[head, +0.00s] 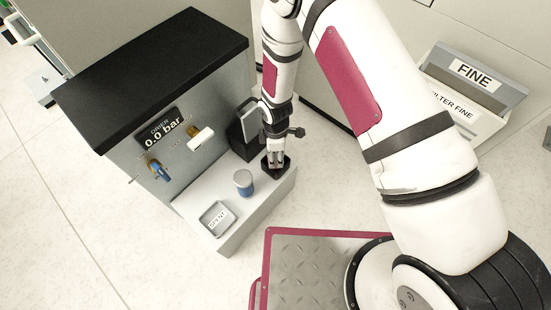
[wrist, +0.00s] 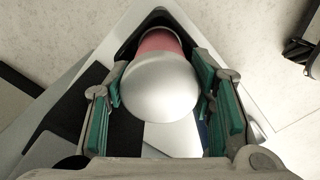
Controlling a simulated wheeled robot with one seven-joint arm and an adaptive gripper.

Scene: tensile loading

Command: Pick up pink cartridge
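The pink cartridge (wrist: 160,43) stands in a dark holder, with its round silver cap (wrist: 160,90) toward the wrist camera. My gripper (wrist: 160,72) is around it, with one teal-padded finger on each side of the cap and upper body. The fingers look spread, with narrow gaps beside the cartridge; firm contact does not show. In the head view, my gripper (head: 275,160) points down at the black holder (head: 276,170) on the bench's right end, and mostly hides the cartridge there.
A blue cylinder with a pale top (head: 243,183) and a tray labelled SPENT (head: 215,218) stand on the white ledge (head: 236,212). A dark device (head: 245,130) is close left of my gripper. The gauge panel (head: 160,128) reads 0.0 bar. FINE bins (head: 470,85) stand at right.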

